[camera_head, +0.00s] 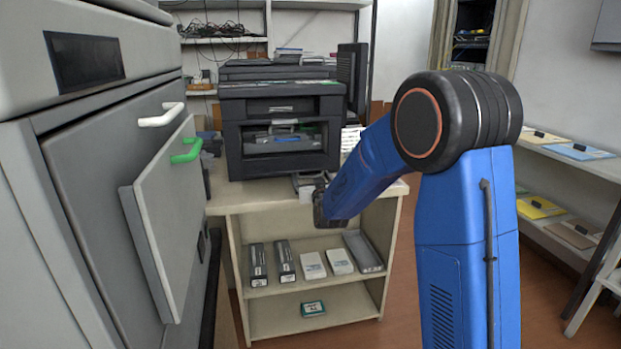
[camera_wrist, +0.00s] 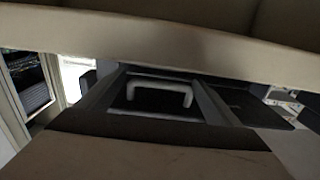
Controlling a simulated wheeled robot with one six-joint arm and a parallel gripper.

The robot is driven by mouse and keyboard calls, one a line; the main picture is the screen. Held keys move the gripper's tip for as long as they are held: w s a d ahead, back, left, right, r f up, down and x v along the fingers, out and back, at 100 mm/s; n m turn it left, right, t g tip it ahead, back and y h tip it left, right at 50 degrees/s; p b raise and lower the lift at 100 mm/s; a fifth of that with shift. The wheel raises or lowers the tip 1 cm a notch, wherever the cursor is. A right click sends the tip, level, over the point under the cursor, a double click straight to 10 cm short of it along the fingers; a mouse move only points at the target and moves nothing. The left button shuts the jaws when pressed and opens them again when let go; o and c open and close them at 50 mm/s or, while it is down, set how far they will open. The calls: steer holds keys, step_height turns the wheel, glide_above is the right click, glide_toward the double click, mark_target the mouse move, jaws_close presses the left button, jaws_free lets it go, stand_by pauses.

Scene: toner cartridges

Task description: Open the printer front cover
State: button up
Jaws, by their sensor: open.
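A large grey machine with a dark display (camera_head: 85,60) fills the left of the head view. A white handle (camera_head: 160,116) is on its front. A light grey panel (camera_head: 165,215) with a green handle (camera_head: 187,151) stands out from that front. A black printer (camera_head: 282,85) stands on the cabinet, with a recess in its front. I cannot tell which machine the task means. My gripper (camera_head: 320,207) is open and empty near the cabinet's right front edge, apart from both machines. In the wrist view a pale handle (camera_wrist: 160,92) shows within a dark frame; the fingers are not clear.
The wooden cabinet (camera_head: 265,200) holds dark cartridges, white boxes and a grey tray on its upper shelf. A small green box (camera_head: 313,309) lies below. Right-hand shelves hold coloured folders (camera_head: 580,152). Floor is free between cabinet and shelves.

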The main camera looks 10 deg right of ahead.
steer(key=shift+w, duration=0.4)
steer(key=shift+c, duration=0.2)
steer(key=c, duration=1.2)
steer(key=shift+s+r+g, duration=0.2)
steer(key=shift+r+g, duration=0.75)
steer(key=shift+g, duration=0.05)
steer(key=shift+d, duration=0.1)
